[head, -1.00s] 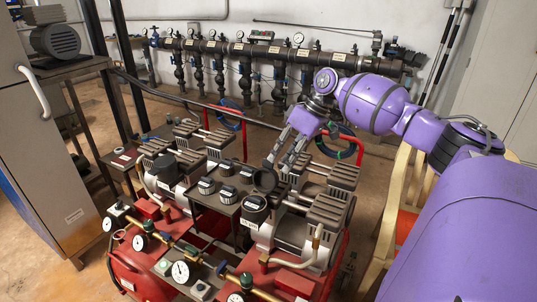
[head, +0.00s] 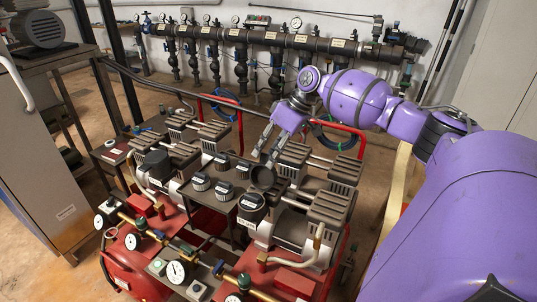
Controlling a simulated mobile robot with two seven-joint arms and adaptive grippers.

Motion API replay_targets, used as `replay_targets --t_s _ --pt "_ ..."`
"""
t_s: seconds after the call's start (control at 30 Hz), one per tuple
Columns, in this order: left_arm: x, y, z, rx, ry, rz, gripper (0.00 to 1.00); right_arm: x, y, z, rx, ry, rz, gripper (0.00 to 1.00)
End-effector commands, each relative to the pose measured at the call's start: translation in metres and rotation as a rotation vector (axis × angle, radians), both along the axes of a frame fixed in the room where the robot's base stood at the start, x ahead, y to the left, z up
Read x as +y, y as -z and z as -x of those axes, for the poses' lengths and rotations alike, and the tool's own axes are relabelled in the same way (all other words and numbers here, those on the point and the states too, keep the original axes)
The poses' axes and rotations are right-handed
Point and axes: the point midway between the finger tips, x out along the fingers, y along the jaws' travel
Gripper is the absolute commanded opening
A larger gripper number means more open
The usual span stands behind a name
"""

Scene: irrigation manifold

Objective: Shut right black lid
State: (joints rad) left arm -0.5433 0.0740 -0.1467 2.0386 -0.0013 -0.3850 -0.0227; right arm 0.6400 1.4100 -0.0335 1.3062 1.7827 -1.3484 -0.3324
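The right black canister (head: 250,209) stands on the dark plate between the red-based pump units, with a pale label on its front. Its black lid (head: 262,178) is raised at its back right side, with the round face tilted toward me. My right gripper (head: 264,160) points down and left, its fingertips just behind the top of the raised lid. I cannot tell whether they touch it. Two grey fingers show close together, and I cannot tell how far they are apart. A similar left black canister (head: 157,165) looks covered on top. My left gripper is not in view.
Black-topped knobs (head: 199,182) sit beside the right canister. Ribbed pump heads (head: 328,210) stand close on the right. Brass pipes with gauges (head: 177,271) run in front. Red rails (head: 347,130) rise behind, and a pipe manifold (head: 270,40) lines the wall.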

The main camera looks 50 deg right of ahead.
Motion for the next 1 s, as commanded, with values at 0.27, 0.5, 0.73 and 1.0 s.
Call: replay_targets --t_s 0.27,0.5,0.73,1.0 --pt "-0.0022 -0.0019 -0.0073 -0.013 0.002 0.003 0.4 0.0022 0.0051 -0.0018 -0.001 0.0 0.0 0.27" --pt "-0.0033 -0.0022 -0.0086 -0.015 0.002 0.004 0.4 0.0018 0.0049 -0.0017 0.0 0.0 0.001 0.04" --pt "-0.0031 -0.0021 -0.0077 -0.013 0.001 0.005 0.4 0.0005 0.0045 -0.0019 -0.001 0.002 0.003 0.0" --pt "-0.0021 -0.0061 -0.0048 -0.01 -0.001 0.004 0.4 0.0007 0.002 -0.0038 -0.009 0.001 0.02 0.0"
